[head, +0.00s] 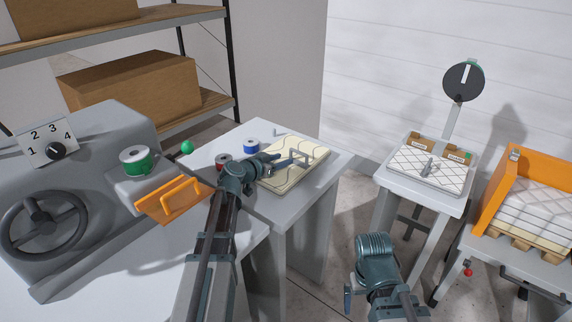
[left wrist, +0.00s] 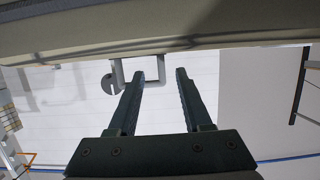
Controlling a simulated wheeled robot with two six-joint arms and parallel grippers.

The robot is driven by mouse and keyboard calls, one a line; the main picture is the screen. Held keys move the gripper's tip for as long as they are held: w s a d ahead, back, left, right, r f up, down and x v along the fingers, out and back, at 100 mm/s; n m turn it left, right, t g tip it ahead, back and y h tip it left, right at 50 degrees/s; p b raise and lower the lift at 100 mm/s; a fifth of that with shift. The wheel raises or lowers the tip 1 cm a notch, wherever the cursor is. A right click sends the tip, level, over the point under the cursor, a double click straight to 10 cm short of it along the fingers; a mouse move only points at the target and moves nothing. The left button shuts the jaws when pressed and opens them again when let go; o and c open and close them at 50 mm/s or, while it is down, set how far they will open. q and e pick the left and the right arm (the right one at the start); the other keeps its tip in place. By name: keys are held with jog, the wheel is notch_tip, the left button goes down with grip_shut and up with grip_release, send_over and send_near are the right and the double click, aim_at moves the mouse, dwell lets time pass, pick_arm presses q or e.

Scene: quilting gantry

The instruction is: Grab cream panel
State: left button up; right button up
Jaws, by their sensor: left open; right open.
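The cream panel (head: 312,165), with dark wavy lines, lies flat on the white table. A grey handle (head: 306,155) stands on it. My left gripper (head: 279,159) is open and empty over the panel's left part, close to the handle. In the left wrist view the panel's edge (left wrist: 215,35) crosses the top, and a grey U-shaped handle (left wrist: 128,62) shows just beyond the open fingers (left wrist: 160,73). I cannot tell whether the fingers touch it. My right gripper (head: 373,262) is low over the floor, away from the panel, and its fingertips are hard to make out.
Blue (head: 251,146) and red (head: 223,161) spools stand by my left arm. A grey machine (head: 75,180) with an orange handle (head: 175,200) is at left. A small stand (head: 425,188) with a white quilted pad and an orange bin (head: 497,190) are at right. Open floor lies between the tables.

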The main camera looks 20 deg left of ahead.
aim_at(290, 157)
pick_arm(q)
jog(key=b+x, duration=0.1)
jog(key=x, duration=0.3)
jog(key=shift+a+f, duration=0.1)
jog(key=shift+a, duration=0.05)
jog(key=shift+s, duration=0.1)
grip_shut()
dwell(1.0)
